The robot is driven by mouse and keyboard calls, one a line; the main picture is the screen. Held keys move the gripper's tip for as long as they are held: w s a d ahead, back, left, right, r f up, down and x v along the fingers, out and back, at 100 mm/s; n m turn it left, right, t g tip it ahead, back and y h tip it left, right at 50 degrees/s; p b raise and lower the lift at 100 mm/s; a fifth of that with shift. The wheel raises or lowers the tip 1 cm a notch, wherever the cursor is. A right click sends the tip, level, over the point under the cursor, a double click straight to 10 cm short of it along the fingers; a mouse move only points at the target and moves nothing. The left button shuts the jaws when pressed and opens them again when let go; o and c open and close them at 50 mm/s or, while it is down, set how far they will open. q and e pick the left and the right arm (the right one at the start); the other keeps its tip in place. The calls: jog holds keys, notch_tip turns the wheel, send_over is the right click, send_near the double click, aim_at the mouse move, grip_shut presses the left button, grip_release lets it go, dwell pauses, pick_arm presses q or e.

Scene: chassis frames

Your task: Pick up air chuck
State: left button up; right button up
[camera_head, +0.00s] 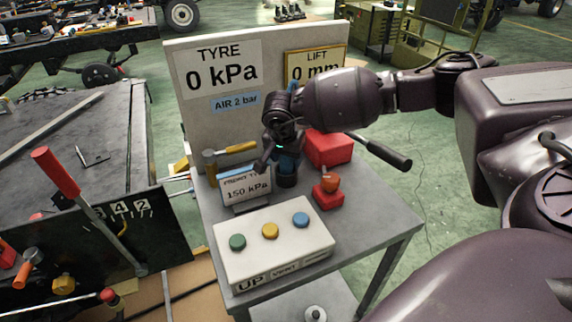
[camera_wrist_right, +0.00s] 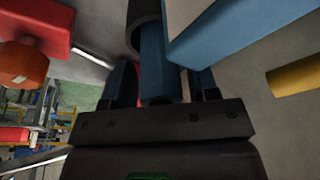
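The air chuck appears to be the blue upright piece (camera_head: 288,163) standing in a black cup (camera_head: 287,181) on the grey table. My right gripper (camera_head: 277,162) is down at it, pointing at the table, and partly hides it. In the right wrist view the blue shaft (camera_wrist_right: 153,62) runs between the two fingers of my right gripper (camera_wrist_right: 165,85), with the black cup beyond. The fingers stand apart, with a gap showing beside the shaft, so they look open around it. My left gripper is not in view.
A sign reading 150 kPa (camera_head: 246,188) stands close left of the gripper. A white button panel (camera_head: 272,243) fills the table front; a display board (camera_head: 215,120) rises behind.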

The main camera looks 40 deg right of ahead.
jog(key=c, duration=0.8)
